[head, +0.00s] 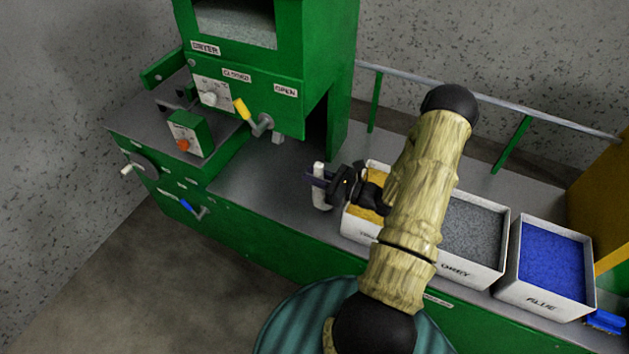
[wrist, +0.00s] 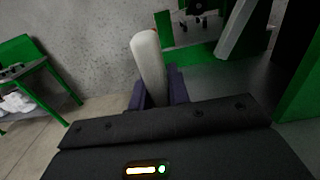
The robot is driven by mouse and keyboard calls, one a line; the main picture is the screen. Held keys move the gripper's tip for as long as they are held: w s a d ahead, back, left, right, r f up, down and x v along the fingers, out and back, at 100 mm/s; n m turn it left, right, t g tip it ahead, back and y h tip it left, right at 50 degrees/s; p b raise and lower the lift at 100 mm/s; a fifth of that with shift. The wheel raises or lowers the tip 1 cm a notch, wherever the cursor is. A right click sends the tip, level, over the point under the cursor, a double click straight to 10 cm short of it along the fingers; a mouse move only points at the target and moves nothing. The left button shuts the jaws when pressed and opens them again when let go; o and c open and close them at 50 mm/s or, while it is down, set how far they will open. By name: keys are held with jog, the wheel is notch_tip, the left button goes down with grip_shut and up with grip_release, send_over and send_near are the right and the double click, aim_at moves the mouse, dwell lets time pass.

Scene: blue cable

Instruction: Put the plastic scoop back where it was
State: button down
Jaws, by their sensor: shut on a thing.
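My gripper (head: 321,182) is shut on a white, rounded, elongated thing, which looks like the plastic scoop (head: 319,192). In the head view it is upright, just left of the bin of yellow pellets, over the grey bench top. In the wrist view the scoop (wrist: 148,58) stands up between the dark fingers of my gripper (wrist: 158,92). Only a smooth pale length of it shows; its lower part is hidden by the gripper. I cannot tell whether it touches the bench.
White bins of yellow (head: 365,213), grey (head: 474,228) and blue pellets (head: 551,262) stand in a row; my arm partly covers the first two. A blue brush (head: 606,321) lies at right. The green dryer (head: 283,88) stands at left, with bare bench (head: 258,182) before it.

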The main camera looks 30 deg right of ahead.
jog(key=shift+f, duration=1.55)
jog(key=c, duration=1.3)
grip_release()
jog(key=shift+r, duration=0.1)
jog(key=shift+r, duration=0.2)
jog(key=b+v, duration=0.1)
jog(key=v, duration=1.1)
jog(key=shift+f, duration=0.1)
